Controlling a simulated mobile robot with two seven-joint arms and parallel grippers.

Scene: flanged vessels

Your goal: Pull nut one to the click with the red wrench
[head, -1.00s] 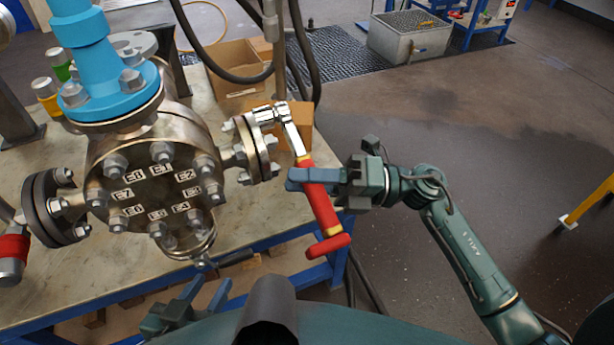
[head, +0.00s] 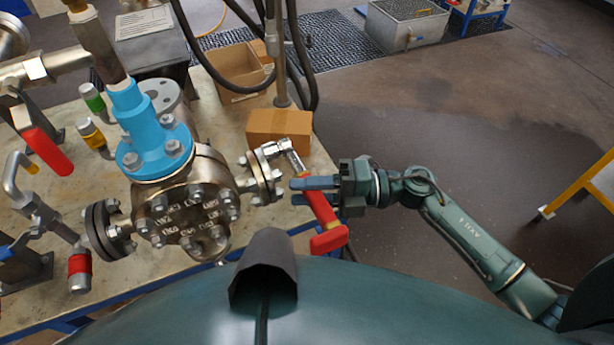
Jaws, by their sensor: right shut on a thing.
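The red wrench (head: 320,208) has a red handle with a crossbar end and a chrome head. My right gripper (head: 312,191) is shut on its handle, coming from the right. The chrome head is at the upper nut of the small side flange (head: 262,178), right of the steel vessel (head: 185,205); I cannot tell how fully it is seated. The vessel's round front cover has several bolts and numbered labels, too small here to tell which is nut one. My left gripper is not in view.
The vessel, with its blue upper pipe (head: 150,125), stands on a workbench (head: 105,275). Cardboard boxes (head: 280,128) and hoses lie behind the wrench. Another red-handled tool (head: 48,150) and a red-banded fitting (head: 79,272) are at left.

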